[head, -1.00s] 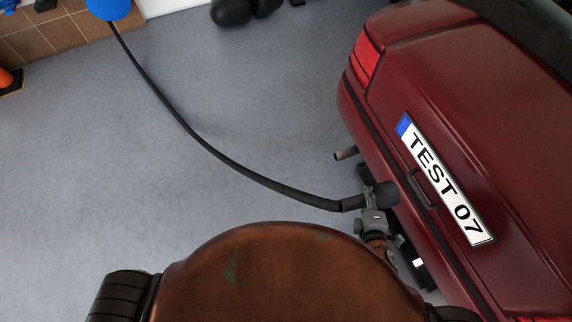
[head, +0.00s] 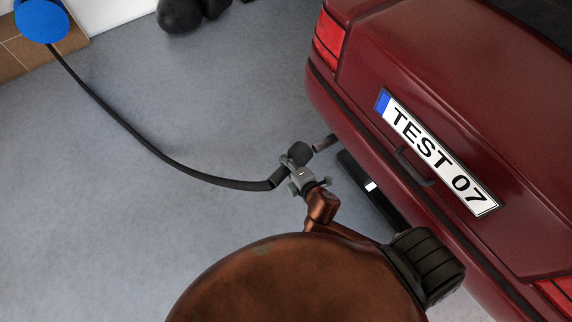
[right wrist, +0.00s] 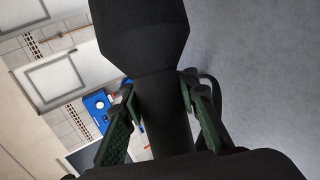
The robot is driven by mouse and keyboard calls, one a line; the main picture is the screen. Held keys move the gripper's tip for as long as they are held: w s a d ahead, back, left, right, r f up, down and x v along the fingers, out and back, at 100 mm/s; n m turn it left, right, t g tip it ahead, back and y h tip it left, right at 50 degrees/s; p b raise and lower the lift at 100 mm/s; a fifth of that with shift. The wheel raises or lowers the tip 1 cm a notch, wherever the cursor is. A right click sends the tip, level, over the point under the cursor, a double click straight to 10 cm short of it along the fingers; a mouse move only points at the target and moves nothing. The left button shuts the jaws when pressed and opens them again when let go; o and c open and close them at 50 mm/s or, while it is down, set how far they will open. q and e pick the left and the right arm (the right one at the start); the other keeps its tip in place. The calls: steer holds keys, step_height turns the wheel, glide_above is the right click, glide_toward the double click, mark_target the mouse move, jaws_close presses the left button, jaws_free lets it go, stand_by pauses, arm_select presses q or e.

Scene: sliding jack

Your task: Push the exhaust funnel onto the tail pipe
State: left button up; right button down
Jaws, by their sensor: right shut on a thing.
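The exhaust funnel (head: 300,152) is a black flared piece on the end of a long black hose (head: 160,152). My right gripper (head: 294,167) is shut on the funnel's narrow neck. In the right wrist view the funnel (right wrist: 145,40) fills the top middle, with the gripper's green fingers (right wrist: 160,115) on both sides of its neck. The tail pipe (head: 325,143) is a short metal tube under the red car's bumper. The funnel's wide end is close to the pipe's tip; whether they touch, I cannot tell. My left gripper is not in view.
The red car (head: 350,100) stands on the right, its bumper just beyond the pipe. A blue hose reel (head: 42,20) is at top left. Dark round objects (head: 180,14) lie at the back. Grey floor (head: 90,220) is clear on the left.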

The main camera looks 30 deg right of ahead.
arm_select(q)
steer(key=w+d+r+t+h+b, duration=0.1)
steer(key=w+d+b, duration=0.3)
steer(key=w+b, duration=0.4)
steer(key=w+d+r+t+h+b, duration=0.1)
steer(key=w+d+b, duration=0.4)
steer(key=b, duration=1.1)
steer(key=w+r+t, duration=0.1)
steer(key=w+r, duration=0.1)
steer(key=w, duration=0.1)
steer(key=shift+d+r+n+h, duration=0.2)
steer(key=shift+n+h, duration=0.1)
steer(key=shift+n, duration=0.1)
arm_select(e)
steer(key=w+d+f, duration=0.4)
steer(key=w+f, duration=0.2)
steer(key=f, duration=0.9)
steer(key=w+d+f, duration=0.5)
steer(key=w+f, duration=0.2)
steer(key=f, duration=0.8)
steer(key=w+d+f, duration=0.5)
steer(key=w+f, duration=0.2)
steer(key=f, duration=0.9)
steer(key=shift+d+n+y, duration=0.2)
steer(key=shift+n+y, duration=0.1)
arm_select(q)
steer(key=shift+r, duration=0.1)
arm_select(e)
steer(key=shift+w, duration=0.1)
